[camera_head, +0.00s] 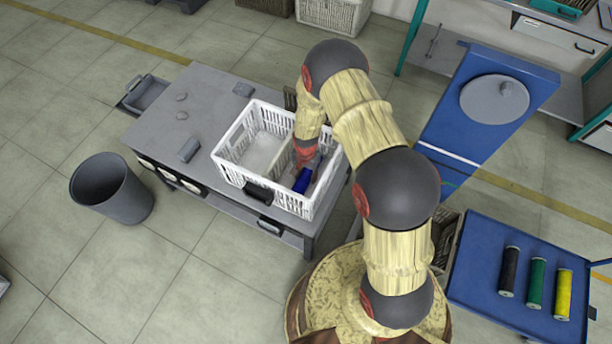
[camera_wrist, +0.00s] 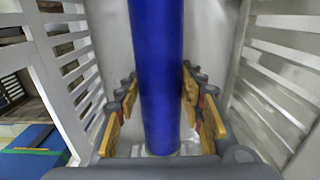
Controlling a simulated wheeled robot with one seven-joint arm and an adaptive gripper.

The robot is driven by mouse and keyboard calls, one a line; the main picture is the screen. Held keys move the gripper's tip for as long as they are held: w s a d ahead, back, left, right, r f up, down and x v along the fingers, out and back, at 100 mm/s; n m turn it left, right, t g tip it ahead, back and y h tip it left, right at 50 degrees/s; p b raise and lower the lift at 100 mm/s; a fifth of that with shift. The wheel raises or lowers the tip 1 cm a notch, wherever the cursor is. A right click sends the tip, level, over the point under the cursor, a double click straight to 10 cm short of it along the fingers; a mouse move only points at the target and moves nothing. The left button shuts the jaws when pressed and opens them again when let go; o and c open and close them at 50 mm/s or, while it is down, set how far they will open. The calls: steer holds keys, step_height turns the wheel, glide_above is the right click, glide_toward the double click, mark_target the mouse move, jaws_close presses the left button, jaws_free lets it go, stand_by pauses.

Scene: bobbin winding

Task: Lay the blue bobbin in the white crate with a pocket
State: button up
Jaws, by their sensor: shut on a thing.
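The white crate (camera_head: 229,172) has slatted walls and stands on a grey table. Its slatted wall also shows in the wrist view (camera_wrist: 68,68). The blue bobbin (camera_head: 302,181) is inside the right part of the crate in the head view. In the wrist view the blue bobbin (camera_wrist: 158,75) runs lengthwise between the fingers. My gripper (camera_wrist: 160,105) is shut on it, with yellow pads on both sides. My gripper also shows inside the crate in the head view (camera_head: 304,166). Whether the bobbin touches the crate floor cannot be told.
Black, green and yellow bobbins (camera_head: 536,284) lie on a blue table (camera_head: 480,277) at the lower right. A dark bin (camera_head: 112,190) stands left of the grey table (camera_head: 205,104). The crate's left part looks empty. Crate walls stand close around my gripper.

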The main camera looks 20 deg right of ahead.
steer(key=shift+f, duration=0.2)
steer(key=o, duration=1.4)
steer(key=shift+c, duration=0.2)
steer(key=shift+r, duration=0.2)
step_height(320, 180, up, 12)
steer(key=p, duration=0.3)
step_height(320, 180, up, 14)
steer(key=n+t, duration=0.1)
steer(key=n, duration=0.1)
glide_above(306, 173)
steer(key=w, duration=0.1)
steer(key=s+r+n+t, duration=0.1)
steer(key=s+r, duration=0.1)
steer(key=r, duration=0.6)
steer(key=s+r+n+t, duration=0.1)
steer(key=s+r, duration=0.2)
steer(key=r, duration=0.6)
steer(key=s+r+n+t, duration=0.1)
steer(key=s+r+n, duration=0.1)
steer(key=s+r, duration=0.5)
steer(key=s+r+n+t, duration=0.1)
steer(key=s+r+n, duration=0.2)
steer(key=s+r, duration=0.5)
steer(key=s, duration=0.4)
steer(key=shift+s+t, duration=0.3)
